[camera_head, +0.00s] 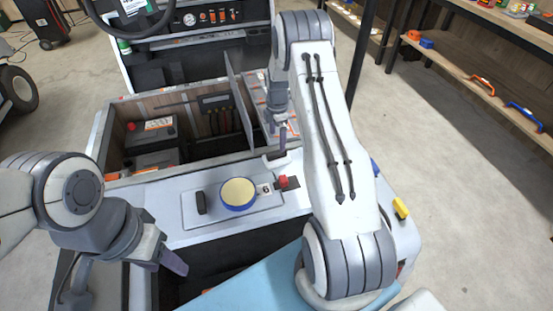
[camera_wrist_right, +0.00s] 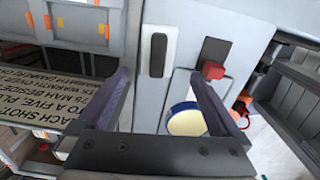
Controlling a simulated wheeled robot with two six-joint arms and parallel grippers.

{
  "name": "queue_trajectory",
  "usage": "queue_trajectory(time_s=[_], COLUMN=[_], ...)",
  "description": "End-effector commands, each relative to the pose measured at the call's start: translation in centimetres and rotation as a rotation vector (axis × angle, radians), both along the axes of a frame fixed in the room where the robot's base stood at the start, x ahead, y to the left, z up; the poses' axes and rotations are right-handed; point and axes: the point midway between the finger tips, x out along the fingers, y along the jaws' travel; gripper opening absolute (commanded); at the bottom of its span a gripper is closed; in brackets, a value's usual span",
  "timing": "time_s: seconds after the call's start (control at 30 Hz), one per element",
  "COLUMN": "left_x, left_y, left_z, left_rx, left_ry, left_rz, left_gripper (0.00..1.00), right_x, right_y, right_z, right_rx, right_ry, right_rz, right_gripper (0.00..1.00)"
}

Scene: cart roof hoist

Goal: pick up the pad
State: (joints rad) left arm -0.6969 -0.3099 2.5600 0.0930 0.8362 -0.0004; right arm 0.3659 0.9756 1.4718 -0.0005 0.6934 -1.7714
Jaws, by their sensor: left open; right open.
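The pad, a round disc with a cream-yellow top and blue rim (camera_head: 238,193), lies on the pale panel on top of the cart. It also shows in the right wrist view (camera_wrist_right: 187,120), partly cut off by my right finger and the gripper body. My right gripper (camera_head: 282,140) points down beyond the pad and to its right, near the open bin's edge. Its two fingers stand apart with nothing between them in the right wrist view (camera_wrist_right: 160,98). My left gripper (camera_head: 172,264) is at the lower left, nearer than the pad and empty; its fingers overlap in view.
A black handle (camera_head: 201,203) stands left of the pad. A small label with a 6 (camera_head: 265,189) and a red knob (camera_head: 284,182) are right of it. An open bin (camera_head: 110,150) with batteries lies behind. A yellow piece (camera_head: 400,208) sits at the cart's right edge.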

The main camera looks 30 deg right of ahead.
Motion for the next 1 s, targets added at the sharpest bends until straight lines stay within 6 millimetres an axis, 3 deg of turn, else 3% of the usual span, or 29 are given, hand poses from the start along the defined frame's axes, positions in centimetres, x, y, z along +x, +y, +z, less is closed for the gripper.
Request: queue_trajectory(time_s=[0.13, 0.4, 0.7, 1.0], left_x=[0.0, 0.0, 0.0, 0.0], left_y=[0.0, 0.0, 0.0, 0.0], left_z=[0.2, 0.4, 0.9, 0.9], left_rx=[0.0, 0.0, 0.0, 0.0], left_ry=[0.0, 0.0, 0.0, 0.0], left_rz=[0.0, 0.0, 0.0, 0.0], left_gripper=[0.5, 0.5, 0.5, 0.5], right_x=[-0.1, 0.1, 0.4, 0.4], right_y=[0.1, 0.1, 0.0, 0.0], right_z=[-2.5, -4.8, -8.9, -9.3], right_rx=[0.001, 0.001, 0.001, 0.0], right_ry=[0.003, 0.002, 0.002, 0.001], right_rz=[0.001, 0.0, -0.001, -0.001], right_gripper=[1.0, 1.0, 1.0, 1.0])
